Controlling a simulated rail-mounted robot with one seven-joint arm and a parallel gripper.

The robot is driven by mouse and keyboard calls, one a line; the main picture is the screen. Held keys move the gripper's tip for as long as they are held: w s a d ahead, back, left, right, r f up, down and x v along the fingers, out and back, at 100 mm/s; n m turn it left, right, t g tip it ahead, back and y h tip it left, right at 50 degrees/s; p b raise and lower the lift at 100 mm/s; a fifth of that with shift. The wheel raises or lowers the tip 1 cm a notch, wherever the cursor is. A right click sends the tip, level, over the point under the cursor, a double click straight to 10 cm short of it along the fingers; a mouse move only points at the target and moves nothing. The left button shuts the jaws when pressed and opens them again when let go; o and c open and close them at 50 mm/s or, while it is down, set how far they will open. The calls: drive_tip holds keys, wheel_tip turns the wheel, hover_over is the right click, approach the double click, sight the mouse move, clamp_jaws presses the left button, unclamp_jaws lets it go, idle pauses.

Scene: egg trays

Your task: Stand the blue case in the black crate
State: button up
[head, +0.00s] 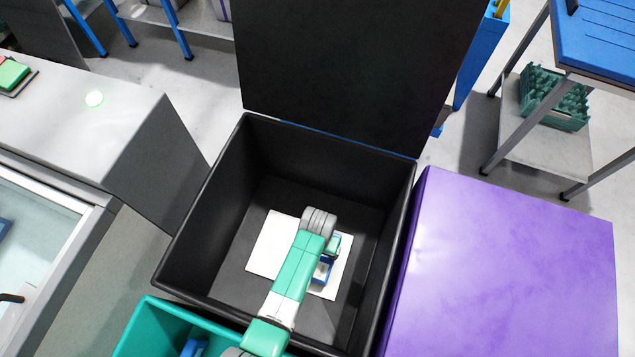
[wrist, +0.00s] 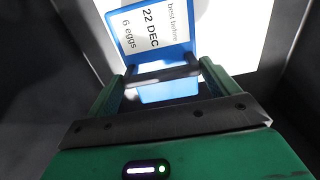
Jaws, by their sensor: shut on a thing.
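The blue case (wrist: 168,93) is between the fingers of my gripper (wrist: 163,75) in the wrist view. Its white label reads "best before 22 DEC 6 eggs". In the head view the blue case (head: 321,271) shows partly beside my arm, low inside the black crate (head: 196,222). My arm hides much of the case and most of my gripper (head: 329,257). The case is over a white square (head: 267,250) on the crate floor. I cannot tell whether its underside touches the floor.
The crate's black lid (head: 350,70) stands open at the back. A closed purple crate (head: 510,265) is close on the right, and an open teal crate (head: 140,325) is at the front left. A grey counter (head: 90,130) is at the left. The crate walls surround my gripper.

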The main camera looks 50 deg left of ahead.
drive_tip(key=shift+f, duration=0.2)
drive_tip(key=o, duration=1.5)
wheel_tip(320, 180, up, 13)
drive_tip(key=p, duration=0.6)
drive_tip(key=shift+r+p, duration=0.1)
drive_tip(key=shift+p, duration=0.2)
